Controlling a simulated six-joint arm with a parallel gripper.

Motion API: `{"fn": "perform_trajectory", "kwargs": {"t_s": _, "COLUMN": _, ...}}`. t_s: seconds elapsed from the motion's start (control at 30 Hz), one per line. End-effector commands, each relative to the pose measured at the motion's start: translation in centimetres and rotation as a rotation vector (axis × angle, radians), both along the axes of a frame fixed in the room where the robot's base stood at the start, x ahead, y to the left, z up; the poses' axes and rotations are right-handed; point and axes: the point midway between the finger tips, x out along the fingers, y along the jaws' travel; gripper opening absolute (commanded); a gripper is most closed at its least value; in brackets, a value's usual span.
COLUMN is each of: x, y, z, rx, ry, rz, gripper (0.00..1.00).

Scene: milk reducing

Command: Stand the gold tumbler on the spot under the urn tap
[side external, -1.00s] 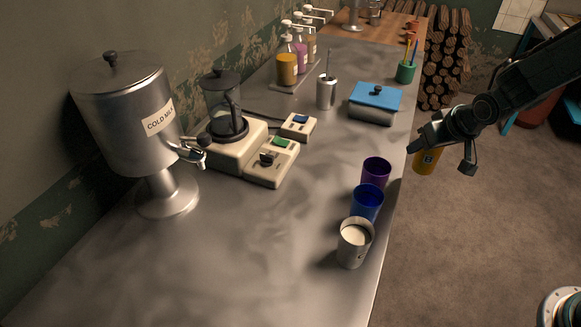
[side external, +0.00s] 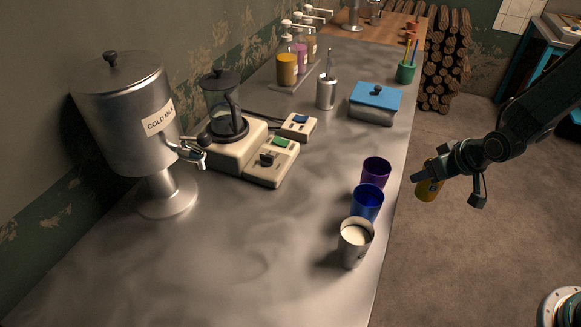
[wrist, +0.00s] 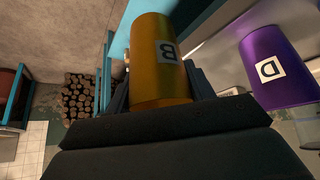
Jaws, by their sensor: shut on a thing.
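The gold tumbler (side external: 429,190), marked B, is held in my gripper (side external: 424,176), off the right edge of the counter and clear of it. In the wrist view the gold tumbler (wrist: 159,60) sits between the two fingers of my gripper (wrist: 160,85), which are shut on it. The urn (side external: 122,115), labelled COLD MILK, stands at the left of the counter. Its tap (side external: 192,152) points right, over bare counter (side external: 208,190). I see no distinct mark on the spot there.
A cream machine (side external: 238,147) stands beside the urn. A blue-lidded box (side external: 374,103) is farther back. The front counter is clear.

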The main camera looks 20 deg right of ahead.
Motion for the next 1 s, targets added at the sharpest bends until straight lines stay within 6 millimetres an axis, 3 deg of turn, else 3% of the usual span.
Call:
{"fn": "perform_trajectory", "kwargs": {"t_s": 0.27, "x": 0.1, "y": 0.0, "z": 2.3, "rx": 0.0, "ry": -0.006, "rz": 0.0, "gripper": 0.3}}
{"fn": "perform_trajectory", "kwargs": {"t_s": 0.47, "x": 0.1, "y": 0.0, "z": 5.5, "rx": 0.0, "ry": -0.007, "rz": 0.0, "gripper": 0.3}}
{"fn": "perform_trajectory", "kwargs": {"t_s": 0.77, "x": 0.1, "y": 0.0, "z": 12.0, "rx": 0.0, "ry": -0.01, "rz": 0.0, "gripper": 0.3}}
{"fn": "perform_trajectory", "kwargs": {"t_s": 1.0, "x": 0.1, "y": 0.0, "z": 18.1, "rx": 0.0, "ry": -0.009, "rz": 0.0, "gripper": 0.3}}
